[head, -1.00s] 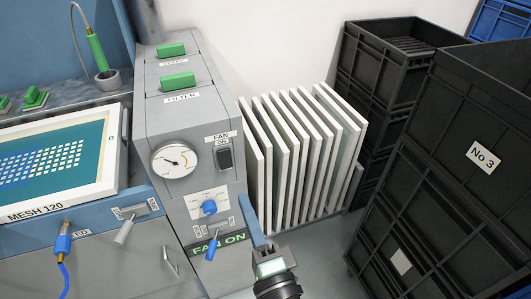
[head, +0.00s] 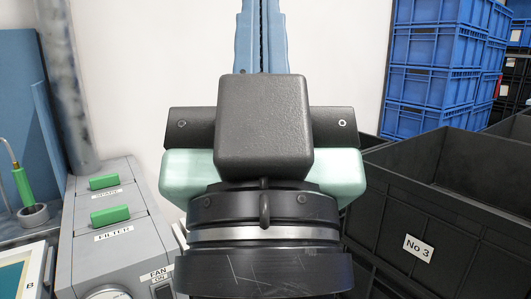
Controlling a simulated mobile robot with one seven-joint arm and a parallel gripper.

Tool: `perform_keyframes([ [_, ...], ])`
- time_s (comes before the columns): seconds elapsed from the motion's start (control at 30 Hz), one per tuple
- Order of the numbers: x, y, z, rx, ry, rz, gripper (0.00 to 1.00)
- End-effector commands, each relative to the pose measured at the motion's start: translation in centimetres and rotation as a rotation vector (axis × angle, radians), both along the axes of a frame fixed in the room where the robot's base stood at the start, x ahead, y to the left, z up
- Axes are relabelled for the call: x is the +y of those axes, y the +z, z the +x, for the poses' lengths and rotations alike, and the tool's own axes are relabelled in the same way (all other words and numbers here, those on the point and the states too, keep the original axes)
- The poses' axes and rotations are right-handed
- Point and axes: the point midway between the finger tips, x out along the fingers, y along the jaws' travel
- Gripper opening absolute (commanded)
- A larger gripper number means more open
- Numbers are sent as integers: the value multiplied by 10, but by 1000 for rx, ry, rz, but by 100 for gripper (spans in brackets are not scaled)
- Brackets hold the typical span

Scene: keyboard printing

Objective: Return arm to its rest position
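My gripper (head: 263,25) is raised in the middle of the head view, seen from behind its black and pale green wrist. Its two blue fingers point up and away and run off the top edge, so their tips are out of view. The fingers lie side by side with only a thin dark seam between them, and nothing shows held in them. The wrist hides part of the wall and whatever is behind it.
A grey control cabinet (head: 130,215) with green switches stands at the left. A black crate (head: 462,215) labelled No 3 is close at the right. Blue crates (head: 431,70) are stacked behind it. The white wall (head: 150,60) behind my gripper is bare.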

Motion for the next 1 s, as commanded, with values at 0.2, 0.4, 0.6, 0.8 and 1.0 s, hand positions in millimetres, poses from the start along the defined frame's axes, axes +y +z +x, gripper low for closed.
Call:
perform_keyframes([
  [0.2, -3, 74, -6, -20, -31, -6, 0],
  [0.4, -3, 127, -5, -18, -28, -6, 0],
  [0.6, -3, 152, -5, -16, -26, -6, 0],
  [0.8, -3, 153, -5, -16, -26, -6, 0],
  [1.0, -3, 152, -5, -16, -26, -6, 0],
])
